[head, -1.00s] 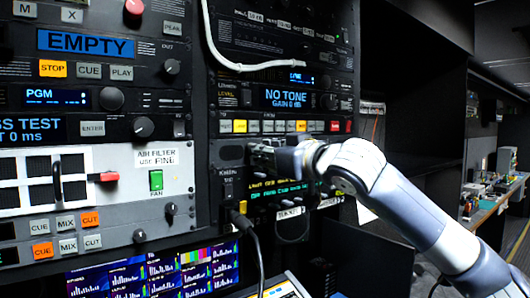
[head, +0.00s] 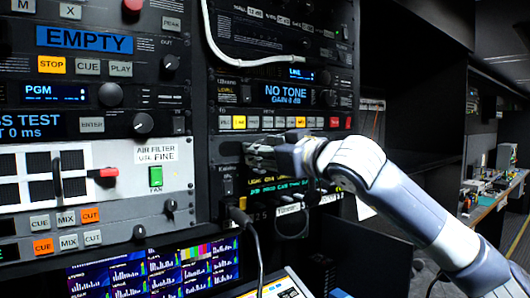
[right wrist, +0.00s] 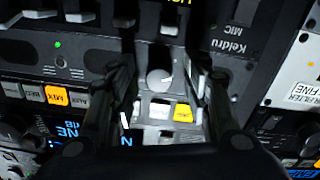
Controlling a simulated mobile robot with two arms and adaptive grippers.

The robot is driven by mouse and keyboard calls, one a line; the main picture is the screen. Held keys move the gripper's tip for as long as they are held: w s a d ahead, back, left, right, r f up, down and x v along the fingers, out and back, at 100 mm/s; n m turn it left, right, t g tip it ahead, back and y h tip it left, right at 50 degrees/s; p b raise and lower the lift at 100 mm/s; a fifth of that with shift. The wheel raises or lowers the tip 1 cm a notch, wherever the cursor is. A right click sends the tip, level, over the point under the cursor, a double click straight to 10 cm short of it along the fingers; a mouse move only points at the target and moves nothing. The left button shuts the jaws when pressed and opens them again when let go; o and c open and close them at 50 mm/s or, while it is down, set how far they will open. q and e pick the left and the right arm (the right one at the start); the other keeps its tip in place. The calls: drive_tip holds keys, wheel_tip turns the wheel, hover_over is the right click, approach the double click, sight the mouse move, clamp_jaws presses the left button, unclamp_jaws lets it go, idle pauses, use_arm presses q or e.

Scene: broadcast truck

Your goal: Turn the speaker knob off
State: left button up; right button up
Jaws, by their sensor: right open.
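My right gripper (right wrist: 160,68) is open, with one finger on either side of the knob. I cannot tell whether the fingers touch it. In the head view the right gripper (head: 258,152) is in front of the rack, just below the row of lit buttons, and hides the knob. My left gripper is not in view.
A MIC panel (right wrist: 240,35) is beside the gripper. White and yellow buttons (right wrist: 172,112) sit close to the knob. A black cable (head: 255,245) hangs below the gripper, and a white cable (head: 225,62) loops above. Open space lies right of the rack.

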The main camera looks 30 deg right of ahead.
drive_tip(key=s+d, duration=0.1)
drive_tip(key=s, duration=1.1)
drive_tip(key=shift+d, duration=0.15)
